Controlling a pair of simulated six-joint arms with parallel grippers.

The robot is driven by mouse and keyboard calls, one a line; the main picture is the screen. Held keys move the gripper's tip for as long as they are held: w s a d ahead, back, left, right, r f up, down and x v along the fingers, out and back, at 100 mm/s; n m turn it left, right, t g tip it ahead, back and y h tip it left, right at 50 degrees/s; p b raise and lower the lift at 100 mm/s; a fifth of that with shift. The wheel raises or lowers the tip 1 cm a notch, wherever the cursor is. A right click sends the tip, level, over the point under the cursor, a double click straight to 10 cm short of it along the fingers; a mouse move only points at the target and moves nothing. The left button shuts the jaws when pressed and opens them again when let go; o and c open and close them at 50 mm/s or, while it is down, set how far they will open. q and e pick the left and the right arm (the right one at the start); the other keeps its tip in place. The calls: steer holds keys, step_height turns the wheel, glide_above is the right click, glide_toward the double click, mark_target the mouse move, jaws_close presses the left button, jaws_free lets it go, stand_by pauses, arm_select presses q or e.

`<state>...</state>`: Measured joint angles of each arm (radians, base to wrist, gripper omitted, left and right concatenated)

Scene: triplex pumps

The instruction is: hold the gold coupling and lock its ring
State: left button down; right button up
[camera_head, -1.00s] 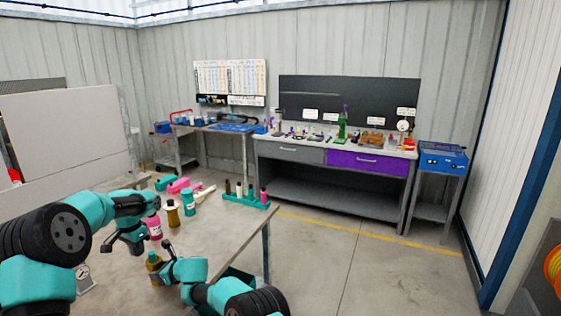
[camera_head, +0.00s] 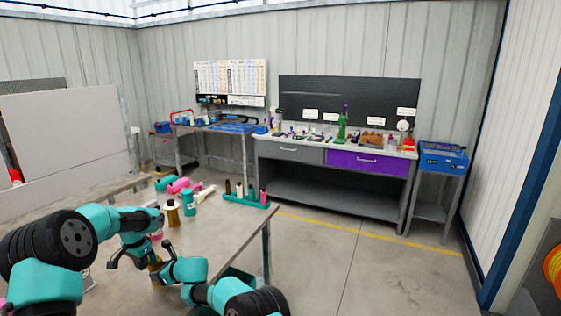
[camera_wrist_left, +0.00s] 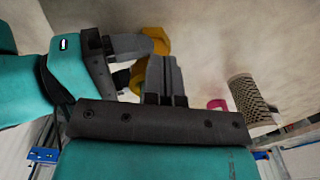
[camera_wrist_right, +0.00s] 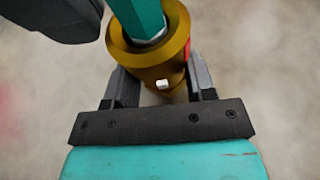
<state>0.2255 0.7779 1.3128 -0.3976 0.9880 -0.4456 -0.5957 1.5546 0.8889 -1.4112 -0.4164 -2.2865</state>
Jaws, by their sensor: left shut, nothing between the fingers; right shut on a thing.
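The gold coupling (camera_wrist_right: 150,66) fills the right wrist view, with a small white mark on its front, a red patch at its right and a teal shaft (camera_wrist_right: 138,16) rising from its opening. My right gripper (camera_wrist_right: 153,98) is shut on it, one finger on each side. In the head view the coupling (camera_head: 154,265) is mostly hidden by my arms. My left gripper (camera_head: 118,259) is shut and empty beside it, to its left. In the left wrist view the left fingers (camera_wrist_left: 166,66) are together close to the gold coupling (camera_wrist_left: 157,40); whether they touch it I cannot tell.
A brown-gold cylinder (camera_head: 173,214), a teal cylinder (camera_head: 188,204) and pink parts (camera_head: 179,185) stand or lie behind my grippers. A teal rack (camera_head: 247,202) with upright pieces is near the table's far edge. The table's right part (camera_head: 222,232) is clear.

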arm_select(q)
steer(key=shift+s+f, duration=0.15)
steer(key=shift+f, duration=0.6)
arm_select(e)
steer(key=shift+s+r, duration=0.1)
arm_select(q)
steer(key=shift+d, duration=0.1)
arm_select(e)
steer(key=shift+s+a+r, duration=0.1)
steer(key=shift+a+r, duration=0.05)
arm_select(q)
steer(key=shift+d, duration=0.45)
arm_select(e)
steer(key=shift+a, duration=0.1)
arm_select(q)
steer(key=shift+s+a, duration=0.25)
steer(key=shift+s, duration=0.05)
stand_by(0.6)
step_height(320, 180, up, 6)
steer(key=shift+a+r, duration=0.2)
steer(key=shift+r, duration=0.05)
arm_select(e)
steer(key=shift+w+d+f, duration=0.2)
arm_select(q)
steer(key=shift+w, duration=0.1)
arm_select(e)
steer(key=o, duration=1.2)
